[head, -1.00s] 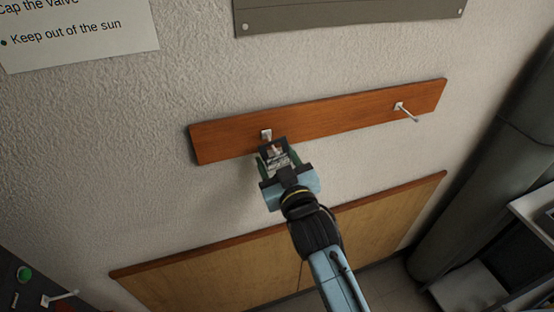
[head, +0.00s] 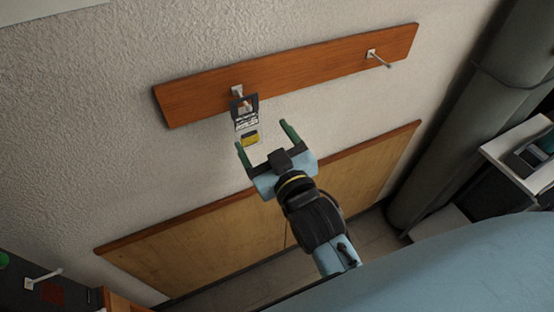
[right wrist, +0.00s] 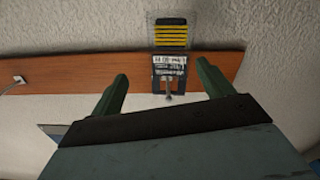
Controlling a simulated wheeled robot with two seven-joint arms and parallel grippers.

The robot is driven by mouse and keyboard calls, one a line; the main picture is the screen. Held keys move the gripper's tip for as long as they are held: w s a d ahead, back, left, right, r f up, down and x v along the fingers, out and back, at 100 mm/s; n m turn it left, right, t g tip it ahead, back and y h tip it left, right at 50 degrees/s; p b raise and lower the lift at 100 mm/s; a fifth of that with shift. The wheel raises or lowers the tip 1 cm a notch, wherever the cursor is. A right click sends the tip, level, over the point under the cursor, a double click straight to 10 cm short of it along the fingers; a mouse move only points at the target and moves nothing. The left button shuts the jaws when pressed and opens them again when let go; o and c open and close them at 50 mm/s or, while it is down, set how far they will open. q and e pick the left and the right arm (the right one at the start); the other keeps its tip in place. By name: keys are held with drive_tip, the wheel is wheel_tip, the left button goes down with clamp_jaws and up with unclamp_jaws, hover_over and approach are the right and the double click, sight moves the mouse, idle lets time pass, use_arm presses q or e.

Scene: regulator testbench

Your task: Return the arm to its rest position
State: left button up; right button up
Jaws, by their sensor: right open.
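My right gripper (head: 265,144) is open and empty, its two green fingers spread apart in front of the wall. A small tag with a black frame, white printed label and yellow part (head: 247,124) hangs on the left hook (head: 237,91) of the wooden rail. The fingers are apart from the tag, which is just beyond them. In the right wrist view the tag (right wrist: 170,65) shows between and beyond the green fingers, with yellow stripes and a printed label. My left gripper is not in view.
The wooden rail (head: 310,68) is on the textured wall, with a free hook (head: 378,58) at its right. A wood panel (head: 220,235) runs lower on the wall. A grey column (head: 470,120) and equipment stand at the right. Another hook (head: 45,278) is at lower left.

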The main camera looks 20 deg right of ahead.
drive_tip(key=s, duration=0.5)
drive_tip(key=shift+s+d+b, duration=0.1)
drive_tip(key=shift+s+b, duration=0.25)
drive_tip(key=shift+b, duration=0.05)
drive_tip(key=s+a+f+g+y+b, duration=0.1)
drive_tip(key=s+f+g+b, duration=0.15)
drive_tip(key=f, duration=1.05)
drive_tip(key=s+a+f+n+g+b, duration=0.1)
drive_tip(key=f+g, duration=0.2)
drive_tip(key=f, duration=1)
drive_tip(key=s+a+f+g+y+b, duration=0.1)
drive_tip(key=s+f+g+b, duration=0.1)
drive_tip(key=f, duration=1.1)
drive_tip(key=s+d+f+g+h+b, duration=0.1)
drive_tip(key=s+d+f+g, duration=0.1)
drive_tip(key=s+f, duration=0.45)
drive_tip(key=s+d+f+g+b, duration=0.2)
drive_tip(key=s+f+g, duration=0.15)
drive_tip(key=f, duration=0.55)
drive_tip(key=s+d+f+g+b, duration=0.1)
drive_tip(key=s+d+f+g, duration=0.1)
drive_tip(key=s+d+f, duration=0.2)
drive_tip(key=s+d+f+m+g+h+b, duration=0.1)
drive_tip(key=s+d+f+g, duration=0.1)
drive_tip(key=s+d+f, duration=0.3)
drive_tip(key=s+f, duration=0.3)
drive_tip(key=s, duration=0.4)
drive_tip(key=shift+s+h+b, duration=0.3)
drive_tip(key=shift+s+b, duration=0.05)
drive_tip(key=shift+b, duration=0.05)
